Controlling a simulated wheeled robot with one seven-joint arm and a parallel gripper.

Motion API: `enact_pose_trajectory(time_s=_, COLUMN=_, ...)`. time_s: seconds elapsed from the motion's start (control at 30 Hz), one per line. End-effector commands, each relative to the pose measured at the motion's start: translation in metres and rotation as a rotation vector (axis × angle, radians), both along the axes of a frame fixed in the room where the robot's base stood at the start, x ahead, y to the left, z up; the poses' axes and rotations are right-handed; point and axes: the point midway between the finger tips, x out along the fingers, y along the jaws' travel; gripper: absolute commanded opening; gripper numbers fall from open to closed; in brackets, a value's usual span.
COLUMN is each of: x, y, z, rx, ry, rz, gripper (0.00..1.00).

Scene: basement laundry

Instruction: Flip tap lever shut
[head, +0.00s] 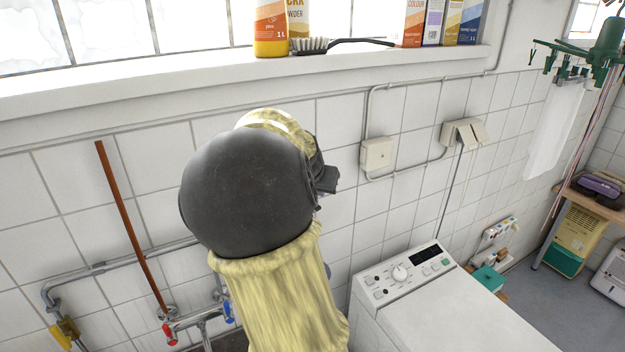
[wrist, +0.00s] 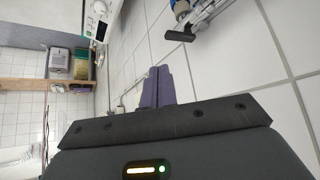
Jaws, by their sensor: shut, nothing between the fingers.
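A chrome wall tap (head: 208,318) shows low in the head view, with a red handle (head: 170,334) on its left and a blue one (head: 229,312) on its right, partly hidden by my arm. In the wrist view, chrome tap fittings (wrist: 205,14) with a dark lever (wrist: 180,35) and a blue part (wrist: 181,7) show at the top right. My gripper (wrist: 157,72) is shut and empty, its purple fingers together, pointing along the tiled wall. The lever is apart from the fingertips, up and to the right of them.
A white washing machine (head: 425,300) stands to the right below the wall. A pipe with a yellow-handled valve (head: 68,329) is at the lower left. A socket box (head: 377,154) is on the wall. Bottles and boxes line the sill (head: 200,80).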

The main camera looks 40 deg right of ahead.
Motion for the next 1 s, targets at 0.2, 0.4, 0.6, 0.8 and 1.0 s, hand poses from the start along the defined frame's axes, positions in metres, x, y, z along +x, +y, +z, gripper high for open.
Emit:
enact_pose_trajectory(time_s=0.2, x=-0.007, y=0.013, z=0.018, rx=0.001, ry=-0.001, rz=0.005, gripper=0.0)
enact_pose_trajectory(time_s=0.4, x=-0.014, y=0.022, z=0.032, rx=0.0, ry=-0.002, rz=0.004, gripper=0.0)
enact_pose_trajectory(time_s=0.6, x=-0.019, y=0.031, z=0.045, rx=0.002, ry=-0.002, rz=0.005, gripper=0.0)
enact_pose_trajectory(time_s=0.8, x=-0.024, y=0.034, z=0.052, rx=0.001, ry=0.0, rz=0.001, gripper=0.0)
enact_pose_trajectory(time_s=1.0, x=-0.025, y=0.035, z=0.054, rx=0.001, ry=0.001, rz=-0.001, gripper=0.0)
